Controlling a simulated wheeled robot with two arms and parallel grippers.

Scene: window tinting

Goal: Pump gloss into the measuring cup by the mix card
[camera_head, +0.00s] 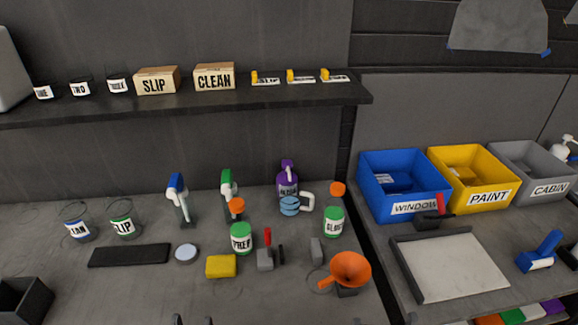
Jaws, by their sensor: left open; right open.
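A bottle (334,222) with a green band and an orange top stands at the right of the bench; its label looks like GLOSS but is small. A similar bottle (241,238), seemingly labelled PREP, stands left of it. Clear cups labelled SLIP (122,226) and seemingly CLEAN (78,230) stand at the left. I cannot tell which vessel is the measuring cup, nor make out a mix card. Two dark tips at the bottom edge look like my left gripper (194,320), open and empty, well short of the bottles. My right gripper is not in view.
An orange funnel (350,268), a yellow sponge (221,266), a black mat (129,255) and spray bottles (180,205) crowd the bench. A purple bottle (287,183) stands behind. Blue (385,208), yellow (470,195) and grey bins stand right. The front-left bench is mostly clear.

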